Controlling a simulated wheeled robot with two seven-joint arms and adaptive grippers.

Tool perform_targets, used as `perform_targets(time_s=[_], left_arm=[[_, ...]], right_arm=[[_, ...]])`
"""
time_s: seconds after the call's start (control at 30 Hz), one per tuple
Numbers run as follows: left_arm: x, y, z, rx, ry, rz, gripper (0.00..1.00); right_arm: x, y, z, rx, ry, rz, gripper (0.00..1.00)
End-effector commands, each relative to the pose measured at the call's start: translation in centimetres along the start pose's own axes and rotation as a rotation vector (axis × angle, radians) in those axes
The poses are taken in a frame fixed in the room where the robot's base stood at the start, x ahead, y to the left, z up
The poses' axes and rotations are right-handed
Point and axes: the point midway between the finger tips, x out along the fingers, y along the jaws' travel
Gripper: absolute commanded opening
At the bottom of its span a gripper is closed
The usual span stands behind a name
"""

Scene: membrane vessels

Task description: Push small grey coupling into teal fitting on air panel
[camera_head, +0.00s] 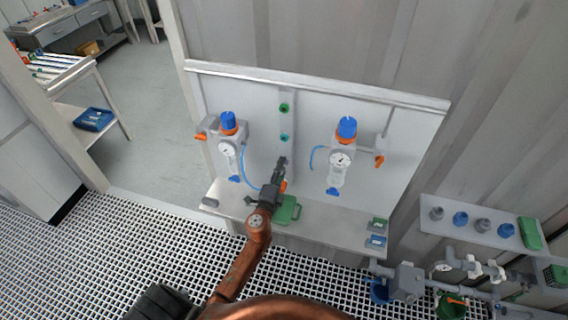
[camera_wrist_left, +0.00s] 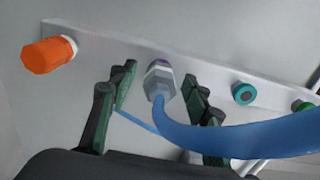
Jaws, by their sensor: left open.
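The air panel (camera_head: 260,85) stands upright, with a narrow strip of fittings down its middle. The teal fitting (camera_head: 284,138) is on that strip, below the green one; it also shows in the wrist view (camera_wrist_left: 243,93), its mouth empty. The small grey coupling (camera_wrist_left: 160,78) with a blue hose (camera_wrist_left: 215,138) is in line with the strip between the teal and orange fittings, a purplish ring behind it. I cannot tell whether it is seated there. My left gripper (camera_head: 281,161) is open, its dark green fingers on either side of the coupling, with visible gaps. The arm hides the coupling in the head view.
An orange fitting (camera_wrist_left: 48,55) and a green fitting (camera_wrist_left: 305,107) flank the row. Two blue-capped regulators (camera_head: 229,123) (camera_head: 347,127) stand either side of the strip. A steel ledge (camera_head: 330,221) with a green item (camera_head: 289,211) lies below.

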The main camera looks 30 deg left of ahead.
Motion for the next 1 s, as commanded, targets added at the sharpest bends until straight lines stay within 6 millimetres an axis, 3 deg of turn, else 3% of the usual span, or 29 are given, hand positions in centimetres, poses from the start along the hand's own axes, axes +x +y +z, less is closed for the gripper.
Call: perform_targets(time_s=[0.73, 1.0], left_arm=[[-0.01, 0.0, -0.01, -0.001, 0.0, 0.0, 0.44], [-0.01, 0.0, 0.0, 0.0, 0.0, 0.0, 0.27]], right_arm=[[0.22, -0.5, -0.05, 0.003, 0.001, -0.005, 0.4], [0.21, -0.48, -0.05, 0.003, 0.001, -0.005, 0.4]])
